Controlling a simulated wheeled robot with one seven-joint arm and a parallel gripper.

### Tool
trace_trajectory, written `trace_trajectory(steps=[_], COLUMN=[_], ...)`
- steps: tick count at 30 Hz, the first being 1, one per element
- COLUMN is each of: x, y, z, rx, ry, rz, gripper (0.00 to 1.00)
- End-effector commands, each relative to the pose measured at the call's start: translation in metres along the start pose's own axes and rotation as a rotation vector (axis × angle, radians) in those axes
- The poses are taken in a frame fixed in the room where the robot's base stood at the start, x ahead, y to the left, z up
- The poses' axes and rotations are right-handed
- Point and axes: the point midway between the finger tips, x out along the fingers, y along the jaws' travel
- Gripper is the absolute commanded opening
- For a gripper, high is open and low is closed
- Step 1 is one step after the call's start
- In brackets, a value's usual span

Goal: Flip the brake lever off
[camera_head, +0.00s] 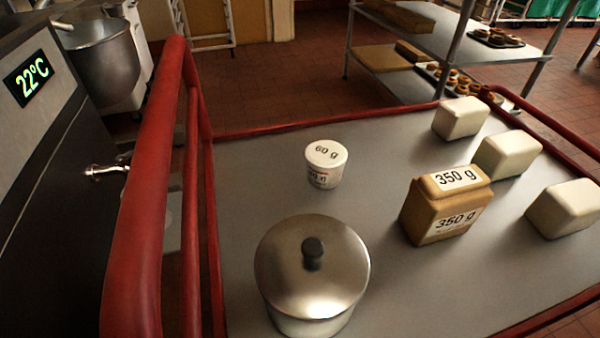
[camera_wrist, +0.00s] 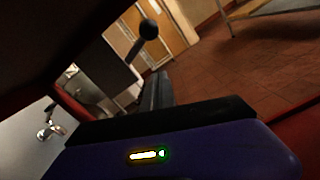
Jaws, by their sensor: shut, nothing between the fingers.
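A dark rod with a round black knob, which looks like the brake lever (camera_wrist: 148,30), shows in the upper middle of the wrist view. It slants up to the right, and its base is hard to make out. I cannot pick it out in the head view. My gripper (camera_wrist: 159,80) shows only in the wrist view, as dark narrow fingers beyond a purple housing with a lit strip. The fingers are shut and empty. Their tips appear just below the knob in the picture; whether they touch the lever I cannot tell.
A red-railed cart (camera_head: 225,210) carries a lidded metal pot (camera_head: 312,265), a white 60 g tub (camera_head: 326,165), a brown 350 g block (camera_head: 445,205) and pale blocks (camera_head: 507,153). A dark cabinet reading 22°C (camera_head: 40,130) stands left. Tiled floor (camera_head: 270,90) lies open behind.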

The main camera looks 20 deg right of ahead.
Motion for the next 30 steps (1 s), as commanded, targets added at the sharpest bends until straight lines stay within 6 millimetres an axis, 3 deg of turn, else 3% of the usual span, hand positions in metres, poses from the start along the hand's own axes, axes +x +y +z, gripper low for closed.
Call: trace_trajectory(steps=[3,10,30], x=[-0.023,-0.046,-0.049], y=[0.000,-0.001,-0.001], z=[0.000,0.000,0.000], rx=[0.001,0.000,0.000], ry=[0.002,0.001,0.000], rz=[-0.001,0.000,0.000], gripper=[0.00,0.00,0.00])
